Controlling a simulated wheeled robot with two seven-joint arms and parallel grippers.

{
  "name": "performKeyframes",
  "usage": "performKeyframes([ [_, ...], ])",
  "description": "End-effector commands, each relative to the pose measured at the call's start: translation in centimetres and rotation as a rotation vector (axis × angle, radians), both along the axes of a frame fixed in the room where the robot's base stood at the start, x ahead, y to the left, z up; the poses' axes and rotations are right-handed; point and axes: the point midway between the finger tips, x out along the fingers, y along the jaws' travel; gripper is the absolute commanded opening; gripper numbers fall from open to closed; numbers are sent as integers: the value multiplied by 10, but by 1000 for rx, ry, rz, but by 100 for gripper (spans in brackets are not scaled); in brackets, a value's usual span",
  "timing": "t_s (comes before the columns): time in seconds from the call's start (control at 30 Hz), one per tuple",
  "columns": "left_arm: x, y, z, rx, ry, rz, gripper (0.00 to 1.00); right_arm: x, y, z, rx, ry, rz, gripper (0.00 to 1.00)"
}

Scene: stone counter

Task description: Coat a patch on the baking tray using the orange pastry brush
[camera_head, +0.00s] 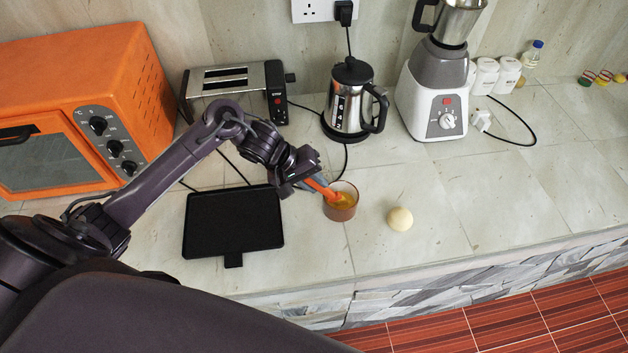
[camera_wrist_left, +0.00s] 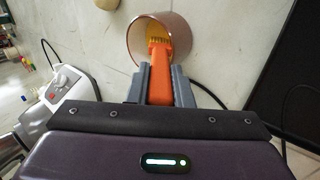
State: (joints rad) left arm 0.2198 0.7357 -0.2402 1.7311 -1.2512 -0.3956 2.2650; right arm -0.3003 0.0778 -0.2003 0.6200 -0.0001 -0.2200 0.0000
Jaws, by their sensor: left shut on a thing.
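My left gripper (camera_head: 311,181) is shut on the orange pastry brush (camera_head: 325,190). In the left wrist view, the brush (camera_wrist_left: 160,78) lies between the fingers of the gripper (camera_wrist_left: 159,85) and its bristle end points into a round cup (camera_wrist_left: 184,42). In the head view the brush head is inside the brownish, see-through cup (camera_head: 341,213), which holds something yellow-orange. Whether the bristles touch the bottom is hidden. The black baking tray (camera_head: 234,221) lies flat on the counter, left of the cup, with its surface bare. My right gripper is not in view.
A pale ball (camera_head: 400,219) sits right of the cup. Behind stand an orange oven (camera_head: 90,100), a toaster (camera_head: 232,85), a kettle (camera_head: 351,100) and a blender (camera_head: 436,95). A dark cable runs behind the tray and cup. The counter (camera_head: 480,200) is clear further right.

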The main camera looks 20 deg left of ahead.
Motion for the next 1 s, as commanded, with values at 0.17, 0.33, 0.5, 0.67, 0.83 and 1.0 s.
performKeyframes([
  [0.17,-1,0,-1,0,1,-1,0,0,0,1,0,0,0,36],
  [0.33,0,0,-1,0,1,-1,0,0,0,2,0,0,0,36],
  [0.5,-1,0,-1,0,2,0,0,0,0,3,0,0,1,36],
  [0.67,-1,0,-1,1,2,0,0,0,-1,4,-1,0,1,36],
  [0.83,-1,0,-1,1,3,0,0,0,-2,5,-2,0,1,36],
  [1.0,-1,0,-2,1,3,0,0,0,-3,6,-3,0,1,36],
])
